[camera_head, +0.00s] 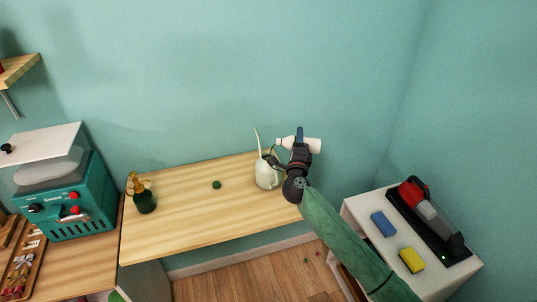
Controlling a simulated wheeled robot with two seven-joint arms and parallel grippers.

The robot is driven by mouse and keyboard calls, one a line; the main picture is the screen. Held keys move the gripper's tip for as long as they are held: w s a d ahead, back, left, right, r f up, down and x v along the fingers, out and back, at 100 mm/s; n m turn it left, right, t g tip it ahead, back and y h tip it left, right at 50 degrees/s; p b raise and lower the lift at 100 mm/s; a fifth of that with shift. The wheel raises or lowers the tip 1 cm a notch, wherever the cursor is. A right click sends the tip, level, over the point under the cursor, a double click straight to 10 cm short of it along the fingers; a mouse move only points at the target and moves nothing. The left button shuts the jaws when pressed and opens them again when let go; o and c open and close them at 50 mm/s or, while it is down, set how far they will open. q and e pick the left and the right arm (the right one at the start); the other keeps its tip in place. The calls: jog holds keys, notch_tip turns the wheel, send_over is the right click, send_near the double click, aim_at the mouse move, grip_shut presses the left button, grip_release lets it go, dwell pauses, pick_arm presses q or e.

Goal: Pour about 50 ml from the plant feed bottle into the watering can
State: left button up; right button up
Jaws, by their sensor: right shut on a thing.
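The white watering can (268,177) stands on the right end of the wooden table, its thin spout pointing up. My right gripper (299,143) is shut on a white bottle (314,145), which I take to be the plant feed bottle. The bottle lies nearly level above the can's right side, its narrower end to the left. The gripper hides the bottle's middle and overlaps part of the can's handle side. No liquid stream can be made out. A small round green thing (216,185), perhaps a cap, lies on the table left of the can. My left gripper is out of view.
A dark green bottle with a brass-coloured top (144,202) stands at the table's (190,222) left. A teal machine (70,208) is farther left. A white cabinet (432,280) at right holds a blue sponge (383,224), a yellow one (411,260) and a red-and-black device (424,210).

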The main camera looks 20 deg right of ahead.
jog(key=shift+f, duration=0.45)
notch_tip(320, 180, up, 3)
jog(key=shift+r+m, duration=0.1)
jog(key=shift+m, duration=0.3)
jog(key=shift+m+h+b, duration=0.3)
jog(key=shift+h+b, duration=0.1)
jog(key=shift+b, duration=0.1)
jog(key=shift+d+f+m+b, duration=0.2)
jog(key=shift+f+m+b, duration=0.1)
jog(key=shift+b, duration=0.35)
jog(key=shift+s+r, duration=0.1)
jog(key=shift+f+m+g+h+b, duration=0.35)
jog(key=shift+m+b, duration=0.35)
jog(key=shift+b, duration=0.45)
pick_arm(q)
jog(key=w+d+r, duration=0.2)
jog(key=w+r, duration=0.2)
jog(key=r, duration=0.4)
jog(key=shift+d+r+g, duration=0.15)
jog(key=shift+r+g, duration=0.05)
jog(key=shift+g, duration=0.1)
pick_arm(e)
jog(key=shift+w+a+r+m+g, duration=0.1)
jog(key=shift+a+r+m+g, duration=0.05)
jog(key=shift+m, duration=0.5)
jog(key=shift+w+a+r+m+g, duration=0.1)
jog(key=shift+m, duration=0.55)
